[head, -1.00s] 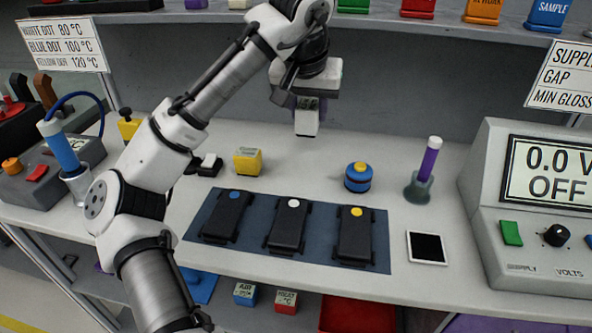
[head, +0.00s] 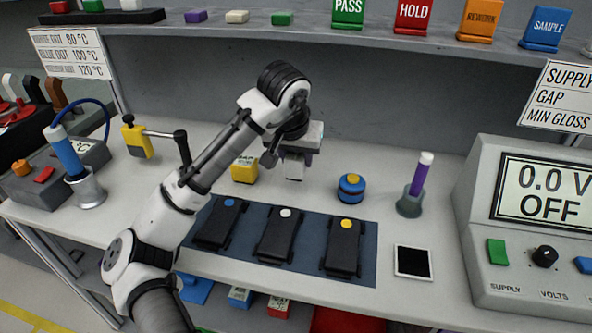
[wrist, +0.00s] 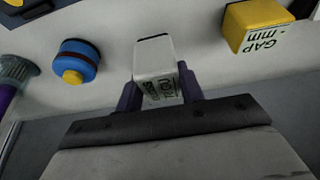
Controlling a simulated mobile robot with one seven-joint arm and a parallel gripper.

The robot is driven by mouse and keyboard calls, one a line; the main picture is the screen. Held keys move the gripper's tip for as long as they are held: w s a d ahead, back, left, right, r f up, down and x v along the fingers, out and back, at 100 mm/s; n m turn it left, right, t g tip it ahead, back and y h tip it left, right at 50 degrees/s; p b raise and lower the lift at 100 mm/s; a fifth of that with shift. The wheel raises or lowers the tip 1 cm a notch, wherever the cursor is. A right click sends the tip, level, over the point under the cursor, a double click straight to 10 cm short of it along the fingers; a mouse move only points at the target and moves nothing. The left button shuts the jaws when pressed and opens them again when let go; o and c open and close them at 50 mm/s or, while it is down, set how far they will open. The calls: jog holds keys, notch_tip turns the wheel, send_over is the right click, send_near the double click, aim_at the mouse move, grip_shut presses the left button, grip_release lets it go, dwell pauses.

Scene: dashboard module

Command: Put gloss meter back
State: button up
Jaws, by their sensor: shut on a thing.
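The gloss meter (head: 294,168), a pale grey-white block with dark lettering on its face, is held in my gripper (head: 295,152) above the back middle of the bench. In the wrist view the gloss meter (wrist: 154,60) sits upright between the two purple fingers of my gripper (wrist: 160,95), which are shut on its sides. The lettering shows upside down and is only partly readable. I cannot tell whether its lower end touches the bench (head: 330,140).
A yellow gap gauge (head: 245,170) stands left of the gripper, a blue knob-topped pot (head: 351,188) right. A purple-handled tool (head: 420,175) stands in a grey holder. A blue mat (head: 368,245) with three black modules lies in front. A shelf (head: 330,35) overhangs behind.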

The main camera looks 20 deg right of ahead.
aim_at(296, 170)
jog(key=shift+f, duration=1.9)
jog(key=shift+f, duration=0.15)
jog(key=o, duration=1.2)
jog(key=shift+c, duration=0.2)
jog(key=v, duration=1.2)
